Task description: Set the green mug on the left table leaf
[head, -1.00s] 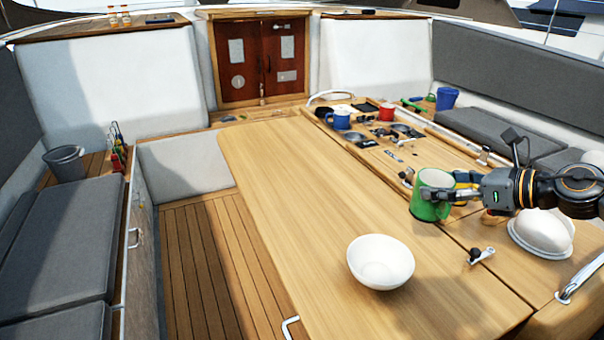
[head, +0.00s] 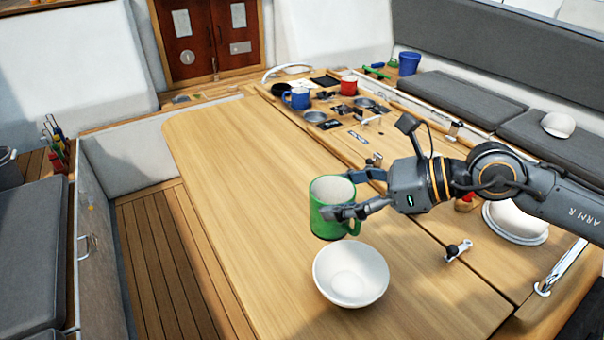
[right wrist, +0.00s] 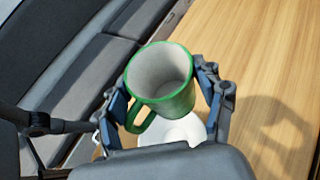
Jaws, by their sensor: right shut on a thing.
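The green mug (head: 332,222), with a pale inside, is upright or nearly so over the left table leaf (head: 235,165). My right gripper (head: 345,196) reaches in from the right and is shut on the mug's sides. In the right wrist view the mug (right wrist: 160,88) sits between the two fingers, its handle towards the lower left. A shadow of gripper and mug lies apart on the wood, so the mug seems held above the leaf. My left gripper is not in view.
A white bowl (head: 350,275) stands on the leaf just in front of the mug. A blue mug (head: 297,98) and a red mug (head: 348,86) stand in the table's middle section. A latch handle (head: 458,250) lies to the right. The leaf's far left part is bare.

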